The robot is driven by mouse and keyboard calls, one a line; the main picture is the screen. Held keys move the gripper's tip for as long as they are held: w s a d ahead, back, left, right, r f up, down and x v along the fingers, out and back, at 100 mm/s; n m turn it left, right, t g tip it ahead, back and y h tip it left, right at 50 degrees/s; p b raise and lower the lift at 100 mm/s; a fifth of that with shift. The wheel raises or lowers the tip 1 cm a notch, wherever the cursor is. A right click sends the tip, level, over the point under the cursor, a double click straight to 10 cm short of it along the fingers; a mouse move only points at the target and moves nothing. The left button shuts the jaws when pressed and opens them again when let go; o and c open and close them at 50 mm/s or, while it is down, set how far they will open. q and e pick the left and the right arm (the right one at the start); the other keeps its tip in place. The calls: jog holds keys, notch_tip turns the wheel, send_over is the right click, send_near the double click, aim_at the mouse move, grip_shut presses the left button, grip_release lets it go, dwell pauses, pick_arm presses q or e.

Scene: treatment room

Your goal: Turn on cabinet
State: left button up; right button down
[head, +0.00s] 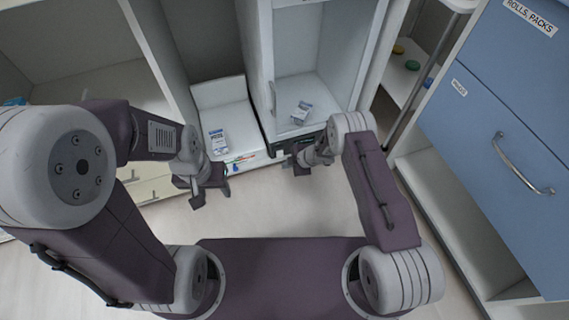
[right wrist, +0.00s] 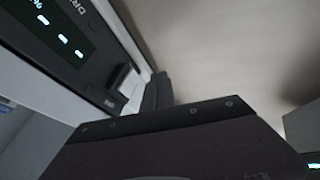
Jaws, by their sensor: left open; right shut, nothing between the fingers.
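The white cabinet (head: 269,60) stands ahead in the middle of the head view, with a box of supplies (head: 301,112) inside. Its dark control strip (head: 279,148) is at its lower front, partly hidden by my right gripper (head: 296,168). In the right wrist view, the dark panel (right wrist: 60,30) shows lit pale-blue marks and part of a word starting "DR". A raised grey block (right wrist: 124,84) sits at its end, beside my right fingers (right wrist: 158,92). I cannot tell whether they touch it. My right gripper is shut and empty. My left gripper (head: 208,197) is open and empty, over the floor.
A white unit (head: 222,95) left of the cabinet holds another box (head: 218,141) and small coloured items. Blue drawers (head: 500,100) with a metal handle stand at right. An open shelf unit (head: 110,85) is at left. The floor between is clear.

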aim_at(279, 157)
pick_arm(q)
notch_tip(279, 157, down, 2)
jog(key=shift+f+b, duration=0.25)
jog(key=shift+b, duration=0.55)
pick_arm(e)
jog(key=w, duration=0.1)
jog(key=w+a, duration=0.1)
jog(key=w, duration=0.1)
jog(key=shift+w, duration=0.2)
jog(key=shift+w+f, duration=0.1)
jog(key=shift+w, duration=0.1)
pick_arm(q)
jog(key=shift+r, duration=0.15)
pick_arm(e)
jog(key=shift+r+p, duration=0.8)
jog(key=shift+r, duration=0.1)
pick_arm(q)
jog(key=shift+r, duration=0.65)
pick_arm(e)
jog(key=shift+s, duration=0.1)
